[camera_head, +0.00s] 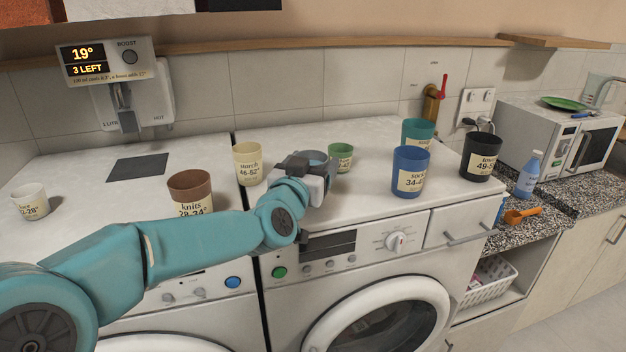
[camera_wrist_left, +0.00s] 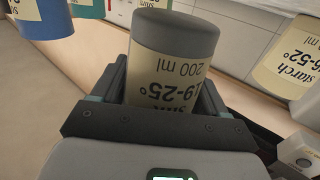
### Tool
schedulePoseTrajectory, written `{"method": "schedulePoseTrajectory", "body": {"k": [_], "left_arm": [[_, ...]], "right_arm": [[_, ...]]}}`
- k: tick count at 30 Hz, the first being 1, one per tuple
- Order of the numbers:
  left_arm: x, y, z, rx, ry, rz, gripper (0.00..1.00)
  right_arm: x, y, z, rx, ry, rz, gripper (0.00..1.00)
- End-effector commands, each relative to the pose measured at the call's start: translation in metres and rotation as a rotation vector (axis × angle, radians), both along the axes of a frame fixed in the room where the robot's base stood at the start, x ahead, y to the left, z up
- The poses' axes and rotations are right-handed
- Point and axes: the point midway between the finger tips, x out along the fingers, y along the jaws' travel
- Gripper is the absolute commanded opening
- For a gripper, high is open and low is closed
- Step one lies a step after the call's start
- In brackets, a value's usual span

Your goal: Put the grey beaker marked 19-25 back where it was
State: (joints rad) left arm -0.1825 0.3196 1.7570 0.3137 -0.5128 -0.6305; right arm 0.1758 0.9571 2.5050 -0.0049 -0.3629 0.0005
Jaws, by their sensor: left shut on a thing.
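The grey beaker (camera_wrist_left: 172,55) has a cream label reading 19-25° and 200 ml, upside down in the left wrist view. My left gripper (camera_wrist_left: 160,92) is shut on it, with a finger on each side. In the head view the gripper (camera_head: 304,168) is over the right-hand washing machine's top (camera_head: 360,186), between a cream starch beaker (camera_head: 247,162) and a small green beaker (camera_head: 340,157). The grey beaker (camera_head: 316,156) is mostly hidden there behind the gripper. I cannot tell whether its base touches the top. My right gripper is not in view.
Blue (camera_head: 410,160), teal (camera_head: 418,130) and black (camera_head: 479,150) beakers stand to the right. Brown (camera_head: 190,188) and white (camera_head: 31,201) beakers stand on the left machine, near a dark square (camera_head: 137,169). A wall dispenser (camera_head: 106,65) reads 19° and 3 LEFT.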

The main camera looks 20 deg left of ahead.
Motion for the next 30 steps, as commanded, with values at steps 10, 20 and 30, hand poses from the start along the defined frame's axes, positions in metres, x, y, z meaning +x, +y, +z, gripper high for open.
{"method": "schedulePoseTrajectory", "body": {"k": [10, 20, 30], "left_arm": [[0.002, 0.000, -0.021, 0.000, -0.001, -0.001, 0.44], [0.002, -0.001, -0.024, 0.000, 0.001, -0.001, 0.99], [-0.002, 0.000, -0.021, -0.001, 0.000, -0.001, 0.99]], "right_arm": [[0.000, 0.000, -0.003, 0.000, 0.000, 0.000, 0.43], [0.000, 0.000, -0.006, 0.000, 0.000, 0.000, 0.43], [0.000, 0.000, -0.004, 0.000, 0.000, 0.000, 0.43]]}}
